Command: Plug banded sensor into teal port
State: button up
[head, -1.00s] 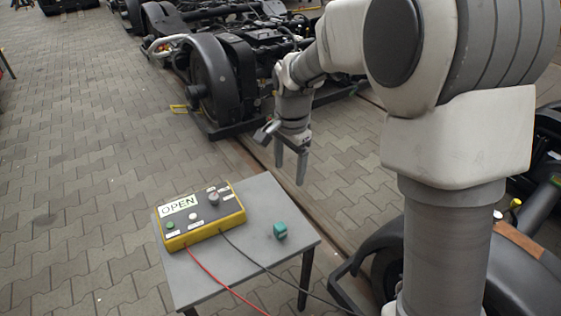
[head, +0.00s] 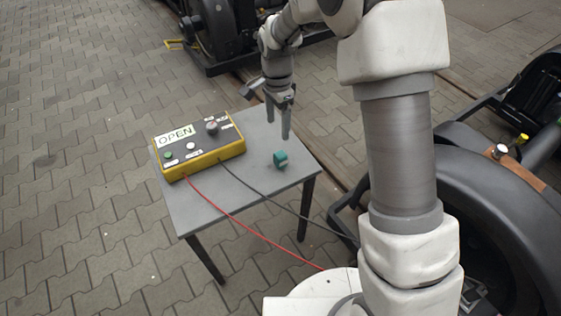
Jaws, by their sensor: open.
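A small teal block (head: 281,159) sits on the right part of the grey table (head: 225,205). I cannot tell whether it is the teal port. My gripper (head: 278,126) is open and empty, fingers pointing down, a little above and behind the teal block in the picture. I cannot make out a banded sensor for certain. A white-capped fitting (head: 500,152) and a yellow-capped fitting (head: 522,138) stand on the bogie at the right, too small to read for bands.
A yellow and black control box (head: 200,147) marked OPEN stands on the table's left part. A red cable (head: 245,232) and a black cable (head: 290,210) run from it off the table's front. A dark bogie wheel (head: 500,205) fills the right side.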

aim_at(280, 154)
notch_tip(280, 154, down, 8)
jog(key=shift+r+b, duration=0.25)
jog(key=shift+b, duration=0.65)
jog(key=shift+f, duration=0.1)
jog(key=f, duration=0.1)
jog(key=f+b, duration=0.1)
jog(key=f, duration=0.1)
jog(key=f+b, duration=0.1)
jog(key=f, duration=0.1)
jog(key=shift+s+d, duration=0.25)
jog(key=shift+d, duration=0.1)
grip_shut()
